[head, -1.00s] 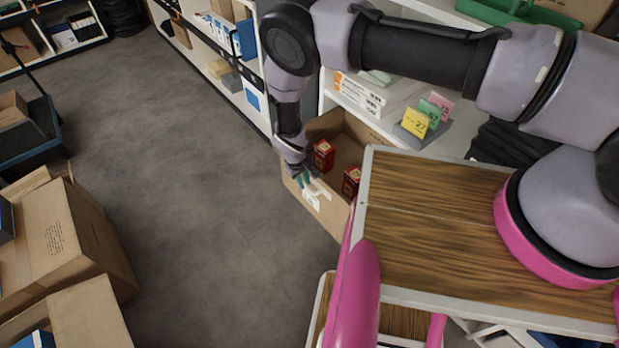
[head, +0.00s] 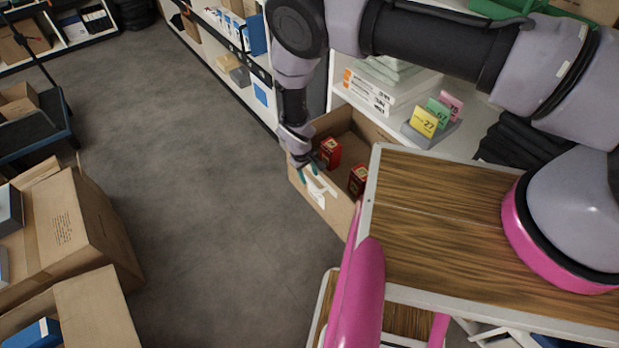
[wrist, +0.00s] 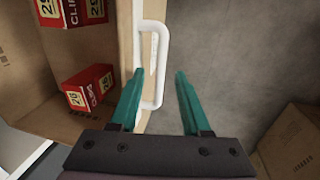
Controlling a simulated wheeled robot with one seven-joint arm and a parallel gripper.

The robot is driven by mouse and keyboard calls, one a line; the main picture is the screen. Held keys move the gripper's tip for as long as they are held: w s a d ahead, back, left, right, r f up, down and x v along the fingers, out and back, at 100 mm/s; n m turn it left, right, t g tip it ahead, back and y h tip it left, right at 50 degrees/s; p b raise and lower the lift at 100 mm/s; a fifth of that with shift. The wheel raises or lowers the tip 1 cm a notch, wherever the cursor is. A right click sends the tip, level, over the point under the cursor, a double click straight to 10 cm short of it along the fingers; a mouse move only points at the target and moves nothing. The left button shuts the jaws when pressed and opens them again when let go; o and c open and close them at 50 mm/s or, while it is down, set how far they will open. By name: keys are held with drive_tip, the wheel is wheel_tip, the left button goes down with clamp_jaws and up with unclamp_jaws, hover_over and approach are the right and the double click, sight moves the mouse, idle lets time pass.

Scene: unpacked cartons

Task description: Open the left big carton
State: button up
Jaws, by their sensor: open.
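An open-topped brown carton (head: 338,213), like a pulled-out drawer, stands by the shelf in the middle of the head view. It has a white handle (head: 318,192) on its front wall and red boxes (head: 330,152) inside. My gripper (head: 311,178) is at this front wall, open. In the wrist view the white handle (wrist: 163,62) shows between the spread fingers of my gripper (wrist: 160,73). The left finger is by the carton's front edge and the right finger is over the floor side. Whether either finger touches the handle I cannot tell.
Big brown cartons (head: 98,232) stand at the left, one with a raised flap. A wood-topped table (head: 430,220) is close on the right. Shelves (head: 235,85) line the back. Grey floor (head: 210,190) is clear between the left cartons and the drawer-like carton.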

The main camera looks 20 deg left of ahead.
wheel_tip(320, 180, up, 8)
drive_tip(key=s+a, duration=0.1)
drive_tip(key=shift+r, duration=0.15)
drive_tip(key=shift+s, duration=0.1)
idle(0.4)
